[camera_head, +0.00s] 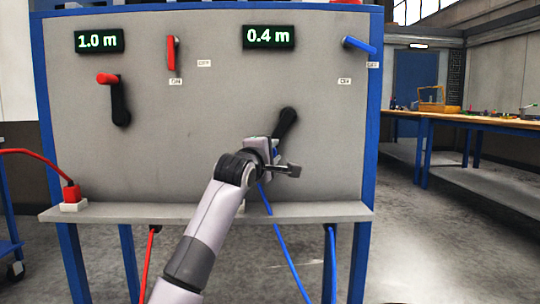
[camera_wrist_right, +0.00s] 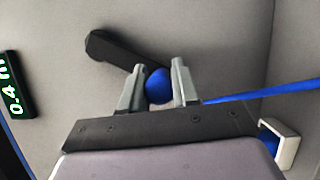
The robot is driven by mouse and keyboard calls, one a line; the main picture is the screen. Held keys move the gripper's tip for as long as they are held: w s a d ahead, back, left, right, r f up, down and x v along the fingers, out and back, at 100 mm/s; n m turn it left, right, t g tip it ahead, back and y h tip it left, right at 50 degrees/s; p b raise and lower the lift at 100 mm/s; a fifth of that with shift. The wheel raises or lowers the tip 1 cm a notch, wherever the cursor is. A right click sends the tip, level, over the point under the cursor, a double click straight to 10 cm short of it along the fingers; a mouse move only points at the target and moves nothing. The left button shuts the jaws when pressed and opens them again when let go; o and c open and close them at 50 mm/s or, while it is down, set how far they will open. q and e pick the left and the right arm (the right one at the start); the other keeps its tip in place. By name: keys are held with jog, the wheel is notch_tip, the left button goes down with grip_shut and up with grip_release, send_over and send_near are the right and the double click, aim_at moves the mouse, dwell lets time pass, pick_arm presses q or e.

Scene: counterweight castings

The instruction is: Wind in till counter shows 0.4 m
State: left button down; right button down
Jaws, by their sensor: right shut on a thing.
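The right-hand counter (camera_head: 269,37) reads 0.4 m in green digits; in the wrist view the counter (camera_wrist_right: 15,85) is seen sideways. Below it is a black crank arm (camera_head: 287,122), which slants down and left from its pivot. The left-hand counter (camera_head: 99,41) reads 1.0 m, above a second crank with a red knob (camera_head: 107,78). My left gripper is not in view.
A red lever (camera_head: 172,53) hangs down towards its ON label. A blue lever (camera_head: 360,45) points right towards an OFF label. A red plug (camera_head: 71,193) stands on the panel's shelf (camera_head: 130,213). A blue cable (camera_head: 283,245) runs down below the shelf. A workbench stands at right.

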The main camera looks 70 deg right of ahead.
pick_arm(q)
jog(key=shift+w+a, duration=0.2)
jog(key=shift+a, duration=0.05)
pick_arm(e)
jog(key=shift+w+f, duration=0.15)
jog(key=shift+w, duration=0.3)
jog(key=c, duration=0.8)
grip_release()
jog(key=shift+c, duration=0.2)
jog(key=shift+a, duration=0.55)
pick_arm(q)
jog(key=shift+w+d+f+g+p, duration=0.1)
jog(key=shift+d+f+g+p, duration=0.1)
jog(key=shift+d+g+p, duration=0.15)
pick_arm(e)
jog(key=a, duration=0.6)
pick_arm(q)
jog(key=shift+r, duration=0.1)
